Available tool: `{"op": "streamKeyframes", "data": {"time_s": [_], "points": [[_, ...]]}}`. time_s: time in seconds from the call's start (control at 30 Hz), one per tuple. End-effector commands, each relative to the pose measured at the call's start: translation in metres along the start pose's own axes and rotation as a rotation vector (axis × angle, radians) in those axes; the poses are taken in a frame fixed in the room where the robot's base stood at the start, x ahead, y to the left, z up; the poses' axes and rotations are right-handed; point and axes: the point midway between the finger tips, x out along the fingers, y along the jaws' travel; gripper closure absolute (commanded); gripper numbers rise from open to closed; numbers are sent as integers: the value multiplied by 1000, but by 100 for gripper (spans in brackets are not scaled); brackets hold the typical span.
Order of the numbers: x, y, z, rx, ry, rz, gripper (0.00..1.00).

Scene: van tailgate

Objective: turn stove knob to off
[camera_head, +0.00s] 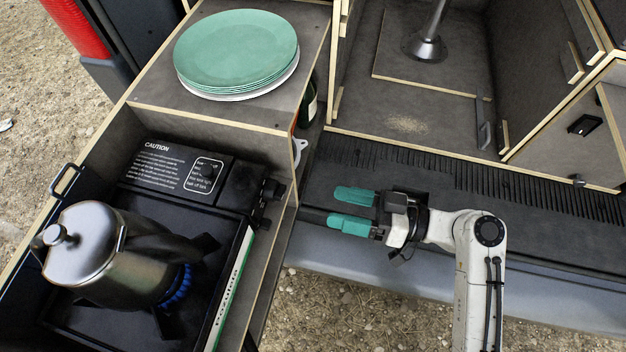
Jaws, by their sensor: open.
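The black camping stove (235,285) sits in the pull-out drawer at the lower left. Blue flame (178,287) shows under the metal pot (112,262), so the burner is lit. The knob's exact pointer position is too small to read. My gripper (345,210), with green fingertips, is open and empty. It points left, to the right of the stove and apart from the knob, with the drawer's side wall between them.
A stack of green plates (236,48) stands on the raised shelf behind the stove. The drawer's wooden side wall (283,230) rises along the stove's right. A bottle (308,104) stands behind the shelf. The ribbed black sill (480,190) lies behind my arm.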

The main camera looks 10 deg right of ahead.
Motion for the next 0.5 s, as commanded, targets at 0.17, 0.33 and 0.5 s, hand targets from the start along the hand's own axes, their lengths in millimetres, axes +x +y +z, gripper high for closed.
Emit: {"op": "streamKeyframes", "data": {"time_s": [0.17,0.33,0.5], "points": [[11,-1,-5,-9,20,-12,33],[38,-2,-6,-7,18,-14,33],[70,-3,-6,-6,17,-12,33]]}}
